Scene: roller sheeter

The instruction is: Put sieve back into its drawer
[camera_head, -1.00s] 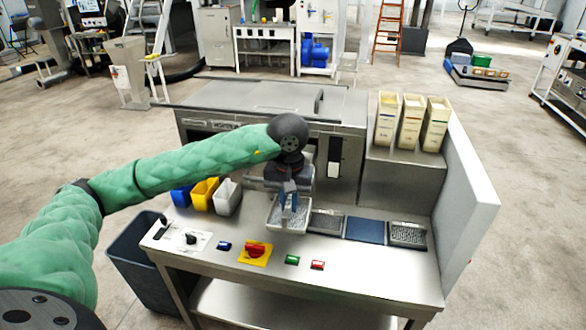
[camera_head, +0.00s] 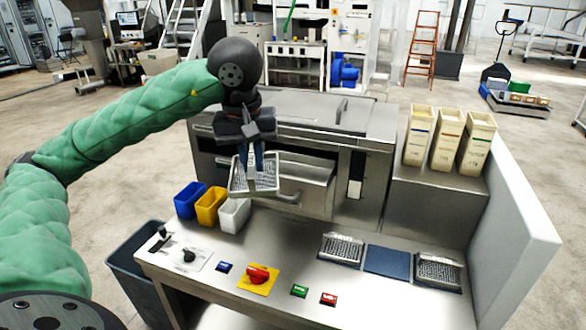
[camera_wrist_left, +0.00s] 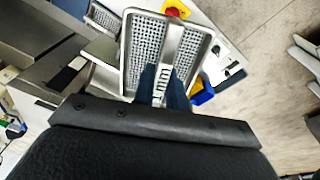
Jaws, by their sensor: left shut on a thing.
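The sieve (camera_head: 268,180) is a light metal tray with a perforated bottom. My left gripper (camera_head: 252,163) is shut on it and holds it in the air, above the counter and in front of the machine. In the left wrist view the sieve (camera_wrist_left: 145,38) lies beyond the blue fingers (camera_wrist_left: 164,88), which grip its middle bar. A metal drawer (camera_head: 305,196) with a handle stands out from the machine front, just right of and behind the sieve; its inside is partly hidden. My right gripper is not in view.
Blue (camera_head: 188,203), yellow (camera_head: 210,208) and white (camera_head: 234,216) bins stand below the sieve. Two more perforated trays (camera_head: 341,250) (camera_head: 438,272) flank a blue pad (camera_head: 387,261) on the counter (camera_head: 385,300). Tall cream containers (camera_head: 446,142) stand at right. A red knob (camera_head: 257,275) sits in front.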

